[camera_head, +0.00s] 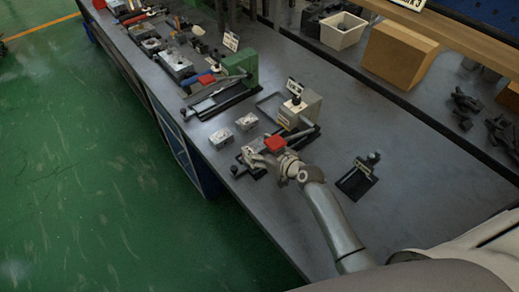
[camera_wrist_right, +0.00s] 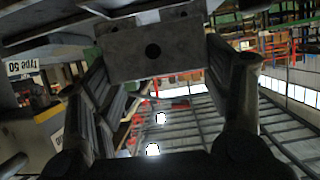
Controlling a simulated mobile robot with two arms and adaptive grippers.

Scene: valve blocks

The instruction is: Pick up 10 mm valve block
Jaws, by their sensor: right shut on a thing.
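My right gripper (camera_head: 257,160) is low over the near part of the workbench, beside the clamp fixture with the red part. In the right wrist view its fingers stand on both sides of a grey metal valve block (camera_wrist_right: 153,50) with a round hole, and it is shut on this block. In the head view the gripper mostly hides the held block. Two more small metal blocks sit apart on the bench, a left one (camera_head: 221,138) and a right one (camera_head: 247,121). I cannot read a size on any block. My left gripper is not in view.
A grey box-shaped fixture (camera_head: 300,108) and a red part (camera_head: 275,143) are close beside my gripper. A green fixture (camera_head: 240,66) stands farther back. A small black stand (camera_head: 357,178) is at the right. The bench (camera_head: 420,205) is clear around that stand.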

